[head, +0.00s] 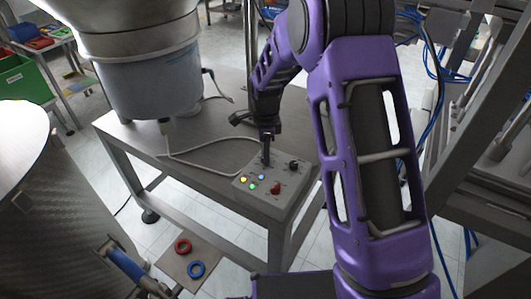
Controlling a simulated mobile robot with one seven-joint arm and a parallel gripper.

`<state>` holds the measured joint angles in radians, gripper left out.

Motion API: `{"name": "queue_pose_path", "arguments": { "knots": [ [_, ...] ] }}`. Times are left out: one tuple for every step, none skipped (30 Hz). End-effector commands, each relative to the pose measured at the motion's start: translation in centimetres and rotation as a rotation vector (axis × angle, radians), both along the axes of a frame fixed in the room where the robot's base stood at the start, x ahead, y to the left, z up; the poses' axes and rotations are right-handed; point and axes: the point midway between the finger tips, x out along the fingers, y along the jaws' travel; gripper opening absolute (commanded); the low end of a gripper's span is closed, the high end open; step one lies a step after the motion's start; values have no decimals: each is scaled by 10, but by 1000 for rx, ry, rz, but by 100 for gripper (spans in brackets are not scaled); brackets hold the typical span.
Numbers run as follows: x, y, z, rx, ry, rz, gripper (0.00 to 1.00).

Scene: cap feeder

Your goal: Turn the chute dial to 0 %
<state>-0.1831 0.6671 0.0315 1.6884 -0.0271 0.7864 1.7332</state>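The control box (252,196) is grey and sits at the front right corner of the metal table. Its top carries small yellow, green and blue lights, a red knob (276,188) and a black dial (292,165) at the right rear. Which control is the chute dial, and its setting, are too small to read. My gripper (266,160) points down over the rear left part of the box top, left of the black dial. Its fingers look close together, and whether they touch or hold a control there cannot be told. They hide the panel behind them.
A large feeder bowl on a grey-blue drum (155,85) stands at the back left of the table (140,143). A cable (200,166) runs across the table to the box. A large metal cylinder (50,210) stands at left. Red (183,246) and blue (196,268) rings lie at lower left.

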Motion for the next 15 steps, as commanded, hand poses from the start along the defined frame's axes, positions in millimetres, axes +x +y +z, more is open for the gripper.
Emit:
{"name": "queue_pose_path", "arguments": {
  "knots": [
    [0,0,0,0,-1,0,18],
    [0,0,0,0,-1,0,13],
    [0,0,0,0,-1,0,5],
    [0,0,0,0,-1,0,0],
    [0,0,0,0,-1,0,0],
    [0,0,0,0,-1,0,0],
    [0,0,0,0,-1,0,0],
    [0,0,0,0,-1,0,0],
    [0,0,0,0,-1,0,0],
    [0,0,0,0,-1,1,0],
    [0,0,0,0,-1,2,0],
    [0,0,1,0,-1,5,0],
    [0,0,1,0,-1,9,0],
    [0,0,1,0,-1,14,0],
    [0,0,1,0,-1,22,0]
  ]
}}
